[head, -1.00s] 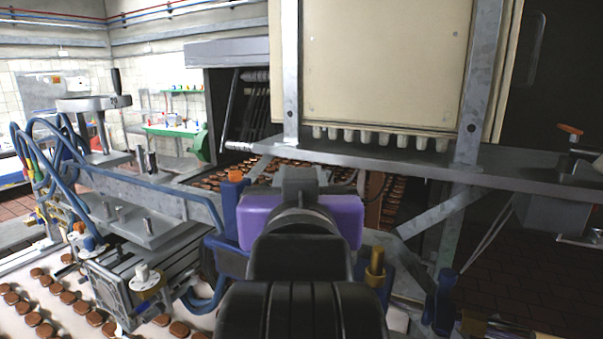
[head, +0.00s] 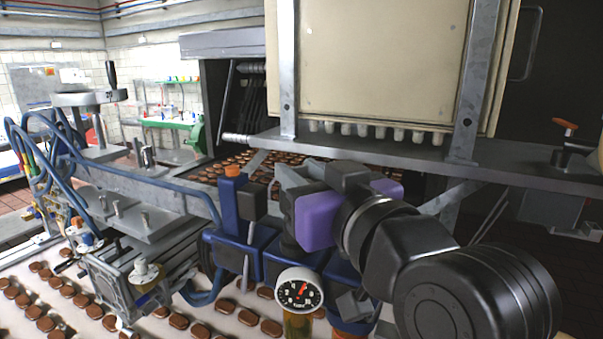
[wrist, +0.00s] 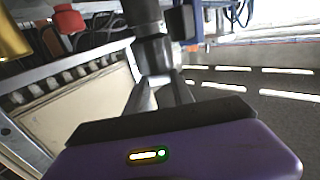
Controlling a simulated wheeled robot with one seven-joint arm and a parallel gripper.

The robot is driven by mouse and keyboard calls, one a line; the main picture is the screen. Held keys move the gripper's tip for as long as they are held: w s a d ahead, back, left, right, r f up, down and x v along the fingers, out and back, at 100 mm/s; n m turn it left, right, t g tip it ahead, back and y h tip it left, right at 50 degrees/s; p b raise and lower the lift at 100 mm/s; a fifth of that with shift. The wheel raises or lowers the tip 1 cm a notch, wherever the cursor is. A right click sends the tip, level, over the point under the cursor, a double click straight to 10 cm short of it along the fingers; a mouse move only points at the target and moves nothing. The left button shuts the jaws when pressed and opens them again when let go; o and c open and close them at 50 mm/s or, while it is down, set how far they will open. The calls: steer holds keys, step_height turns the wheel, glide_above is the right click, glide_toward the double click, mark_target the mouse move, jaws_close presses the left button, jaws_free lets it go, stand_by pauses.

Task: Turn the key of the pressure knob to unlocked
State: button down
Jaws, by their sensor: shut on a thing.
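The blue air-pressure unit (head: 221,250) stands at the middle of the head view, with a round white gauge (head: 299,290) on its front.
An orange-topped blue post (head: 232,171) stands just left of the knob. A metal rail (head: 390,147) and a large cream panel (head: 375,60) are behind and above. A conveyor with brown biscuits (head: 60,310) runs in front. Blue hoses (head: 110,172) lie at left.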

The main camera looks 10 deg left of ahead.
steer(key=c, duration=1.1)
jaws_free()
steer(key=b+v, duration=0.2)
steer(key=v, duration=0.6)
